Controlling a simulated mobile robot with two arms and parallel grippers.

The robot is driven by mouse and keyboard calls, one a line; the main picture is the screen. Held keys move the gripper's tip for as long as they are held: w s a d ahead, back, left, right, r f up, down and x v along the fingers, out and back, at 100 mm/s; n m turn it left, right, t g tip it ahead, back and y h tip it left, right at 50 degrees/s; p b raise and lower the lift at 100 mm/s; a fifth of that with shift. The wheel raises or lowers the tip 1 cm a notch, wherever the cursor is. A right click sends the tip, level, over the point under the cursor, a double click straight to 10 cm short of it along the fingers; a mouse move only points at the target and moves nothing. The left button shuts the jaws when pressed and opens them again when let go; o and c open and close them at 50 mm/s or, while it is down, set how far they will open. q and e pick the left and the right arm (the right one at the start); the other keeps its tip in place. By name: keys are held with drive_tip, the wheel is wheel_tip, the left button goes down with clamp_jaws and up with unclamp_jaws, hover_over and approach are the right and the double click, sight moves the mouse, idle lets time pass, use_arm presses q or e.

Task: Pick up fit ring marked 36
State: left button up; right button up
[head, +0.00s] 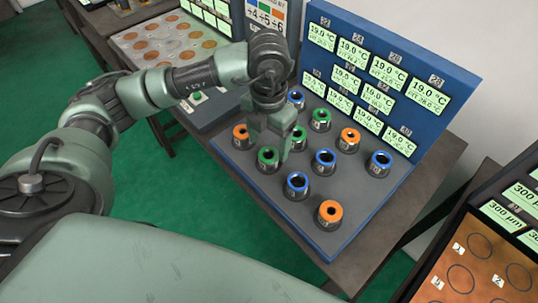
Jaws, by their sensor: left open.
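Several fit rings stand upright on a grey board (258,183) with a blue back panel. They are dark short cylinders with coloured tops: green (268,157), blue (297,182), orange (330,212) and others. Their markings are too small to read, so I cannot tell which is marked 36. My left gripper (272,141) is open and points down among the rings at the board's left side, close to the front green ring and another green ring (299,137). I cannot tell whether its fingers are around or beside a ring. My right gripper is not in view.
The blue panel (461,75) with temperature displays rises behind the rings. An orange board with circles (467,252) lies at the lower right. Another table with a tray of discs (150,35) stands at the back left. Green floor (40,75) is open at the left.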

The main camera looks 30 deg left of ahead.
sight(269, 154)
use_arm(q)
wheel_tip(269, 154, down, 4)
drive_tip(key=shift+r+p, duration=0.1)
drive_tip(key=shift+p, duration=0.65)
drive_tip(key=shift+f, duration=0.45)
drive_tip(key=shift+d, duration=0.1)
clamp_jaws()
